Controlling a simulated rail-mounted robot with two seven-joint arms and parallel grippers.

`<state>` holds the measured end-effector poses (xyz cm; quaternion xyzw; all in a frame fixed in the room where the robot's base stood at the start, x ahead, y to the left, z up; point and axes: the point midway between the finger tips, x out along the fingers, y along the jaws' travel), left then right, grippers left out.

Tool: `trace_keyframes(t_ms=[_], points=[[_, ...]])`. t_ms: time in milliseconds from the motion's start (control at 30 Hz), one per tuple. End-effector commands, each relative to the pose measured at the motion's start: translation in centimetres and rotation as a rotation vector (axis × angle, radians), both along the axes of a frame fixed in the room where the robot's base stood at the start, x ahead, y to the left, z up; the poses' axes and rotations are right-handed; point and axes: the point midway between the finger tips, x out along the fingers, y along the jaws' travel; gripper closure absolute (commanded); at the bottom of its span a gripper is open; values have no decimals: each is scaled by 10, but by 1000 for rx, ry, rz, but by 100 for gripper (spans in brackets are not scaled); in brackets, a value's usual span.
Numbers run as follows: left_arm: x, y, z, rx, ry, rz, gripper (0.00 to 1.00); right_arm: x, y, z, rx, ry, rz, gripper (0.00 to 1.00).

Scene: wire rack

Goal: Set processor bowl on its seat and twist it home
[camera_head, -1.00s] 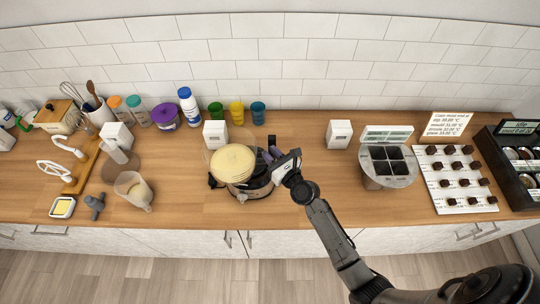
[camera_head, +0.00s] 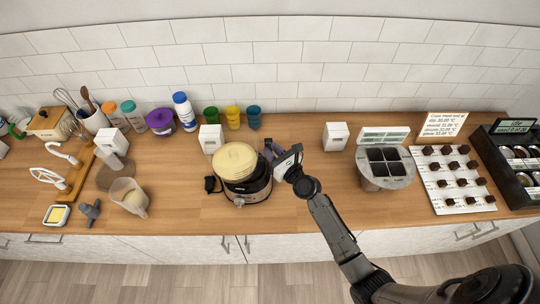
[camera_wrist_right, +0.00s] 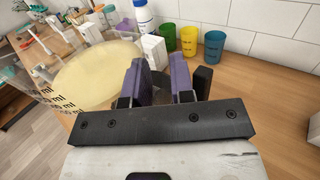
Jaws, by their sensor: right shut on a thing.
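The processor bowl (camera_head: 235,161) is clear, with a pale cream disc-like top or content. It is over the dark and silver processor base (camera_head: 256,193), roughly above its middle. I cannot tell whether it touches the seat. In the right wrist view the bowl (camera_wrist_right: 98,74) fills the left, with black markings on its clear wall. My right gripper (camera_head: 272,151) is at the bowl's right side. Its purple fingers (camera_wrist_right: 160,82) are shut around a dark part that looks like the bowl's handle, mostly hidden between them. My left gripper is not in view.
A white box (camera_head: 211,138) and coloured cups (camera_head: 233,117) stand behind the base. A clear jug (camera_head: 129,196) and a grey fitting (camera_head: 90,210) are to the left. A round unit with dark compartments (camera_head: 386,168) is to the right, with bare counter between.

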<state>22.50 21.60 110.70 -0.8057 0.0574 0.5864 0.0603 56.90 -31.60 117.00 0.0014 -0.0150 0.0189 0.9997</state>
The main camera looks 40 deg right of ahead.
Motion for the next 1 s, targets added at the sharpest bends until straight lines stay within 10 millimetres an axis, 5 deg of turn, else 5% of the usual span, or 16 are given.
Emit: trace_keyframes(t_ms=[1000], points=[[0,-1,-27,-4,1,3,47,20,-46,-11,2,-4,-1,100]])
